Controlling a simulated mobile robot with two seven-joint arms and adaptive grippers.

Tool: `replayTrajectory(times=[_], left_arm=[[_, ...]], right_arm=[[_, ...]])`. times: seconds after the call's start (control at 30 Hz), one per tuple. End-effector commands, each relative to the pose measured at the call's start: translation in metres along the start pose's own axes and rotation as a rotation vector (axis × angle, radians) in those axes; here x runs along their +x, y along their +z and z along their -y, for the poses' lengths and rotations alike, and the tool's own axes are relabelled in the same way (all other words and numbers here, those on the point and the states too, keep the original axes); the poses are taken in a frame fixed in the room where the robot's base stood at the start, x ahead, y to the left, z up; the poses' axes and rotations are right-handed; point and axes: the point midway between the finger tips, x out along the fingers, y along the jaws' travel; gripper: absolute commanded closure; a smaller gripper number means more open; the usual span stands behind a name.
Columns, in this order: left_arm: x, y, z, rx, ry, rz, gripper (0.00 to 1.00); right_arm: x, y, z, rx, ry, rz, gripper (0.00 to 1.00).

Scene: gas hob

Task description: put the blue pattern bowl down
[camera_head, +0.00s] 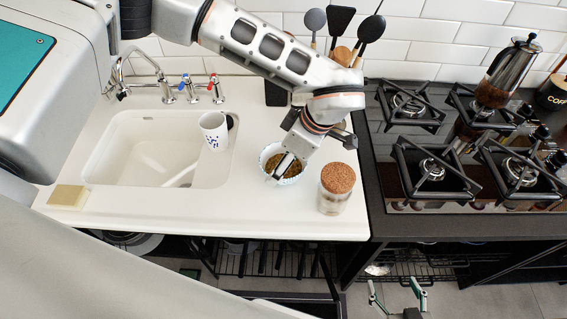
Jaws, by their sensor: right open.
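The blue pattern bowl (267,158) is small and pale, with brown contents, and shows over the white counter between the sink and the cork-lidded jar. My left gripper (284,168) reaches down to it from above, with a dark fingertip over the inside of the bowl near its rim. Whether its fingers are closed on the rim is hidden, and I cannot tell if the bowl touches the counter. My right gripper (396,296) is low at the bottom of the view, in front of the cabinets. Its green-edged fingers are apart with nothing between them.
A glass jar with a cork lid (336,190) stands close right of the bowl. A white mug (214,131) is at the sink's (130,150) right side. A yellow sponge (68,196) lies at front left. The black gas hob (430,215) is right, with a coffee press (508,72) behind.

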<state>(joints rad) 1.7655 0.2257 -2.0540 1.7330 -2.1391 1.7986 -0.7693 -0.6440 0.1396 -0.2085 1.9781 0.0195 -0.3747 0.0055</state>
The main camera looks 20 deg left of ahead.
Motion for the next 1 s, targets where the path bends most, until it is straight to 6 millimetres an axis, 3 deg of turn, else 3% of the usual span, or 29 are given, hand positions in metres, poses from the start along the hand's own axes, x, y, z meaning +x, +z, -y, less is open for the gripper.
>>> replayTrajectory(times=[0.17, 0.37, 0.8, 1.0], left_arm=[[-0.005, -0.002, -0.001, -0.001, 0.002, 0.0, 0.6], [-0.027, -0.011, -0.001, 0.0, 0.005, 0.0, 0.6], [-0.133, -0.055, -0.001, -0.004, 0.007, 0.0, 0.6], [-0.167, -0.069, -0.001, -0.002, 0.003, 0.0, 0.6]], right_arm=[[0.0, -0.001, 0.0, 0.0, 0.0, -0.001, 0.31], [-0.001, -0.004, -0.001, 0.001, 0.0, -0.004, 0.31], [-0.004, -0.009, 0.001, 0.008, -0.003, -0.007, 0.31], [-0.006, -0.007, 0.002, 0.009, -0.006, 0.001, 0.31]])
